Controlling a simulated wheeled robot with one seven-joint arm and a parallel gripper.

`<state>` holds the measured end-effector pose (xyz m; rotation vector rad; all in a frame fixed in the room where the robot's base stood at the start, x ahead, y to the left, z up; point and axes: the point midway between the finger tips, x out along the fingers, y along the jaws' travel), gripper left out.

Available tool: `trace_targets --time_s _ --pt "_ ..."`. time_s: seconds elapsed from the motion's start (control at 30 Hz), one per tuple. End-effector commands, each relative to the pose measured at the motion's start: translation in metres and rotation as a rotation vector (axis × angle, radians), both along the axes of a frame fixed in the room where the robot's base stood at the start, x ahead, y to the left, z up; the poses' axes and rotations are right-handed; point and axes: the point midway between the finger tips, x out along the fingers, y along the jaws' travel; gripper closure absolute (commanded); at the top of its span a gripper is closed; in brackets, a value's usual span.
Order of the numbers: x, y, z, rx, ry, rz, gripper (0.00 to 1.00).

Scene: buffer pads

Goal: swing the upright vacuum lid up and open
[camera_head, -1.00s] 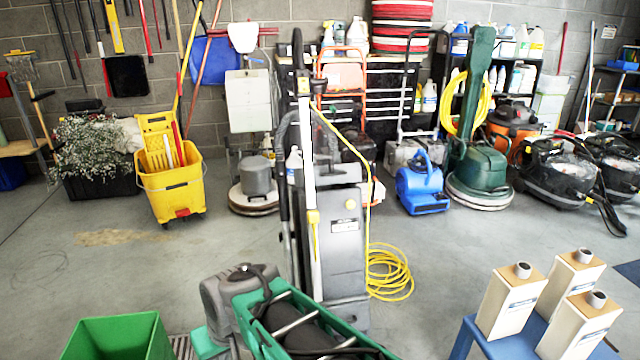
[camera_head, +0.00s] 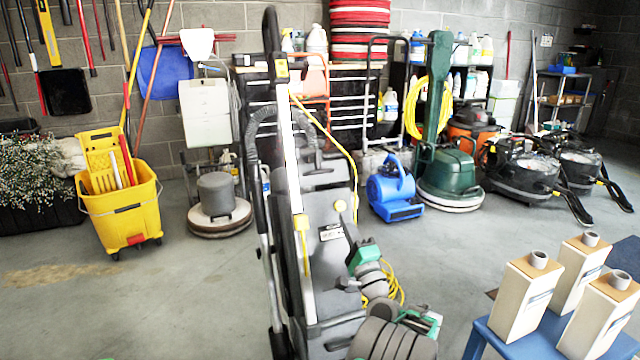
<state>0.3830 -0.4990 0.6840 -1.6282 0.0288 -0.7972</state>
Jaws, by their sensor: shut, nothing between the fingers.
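The upright vacuum (camera_head: 325,215) stands in the middle, grey, with a tall black and silver handle, a ribbed hose and a yellow cord. Its front cover has a yellow round knob and a small label. The cover looks closed, though its lower right part is hidden behind my arm. My gripper (camera_head: 349,284) is shut and empty, low in front of the vacuum's right side. Whether it touches the cover cannot be told.
A yellow mop bucket (camera_head: 122,208) stands at left. A blue blower (camera_head: 394,190) and a green floor machine (camera_head: 450,172) stand behind at right. A blue table (camera_head: 510,345) with cream bottles (camera_head: 526,296) is at lower right.

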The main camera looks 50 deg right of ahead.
Motion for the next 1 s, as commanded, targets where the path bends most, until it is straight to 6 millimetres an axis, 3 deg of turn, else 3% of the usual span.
trace_targets --time_s 0.8,1.0 --pt "0.097 -0.052 0.057 -0.005 0.006 0.005 1.0" --pt "0.106 -0.058 0.064 -0.003 0.005 0.004 1.0"
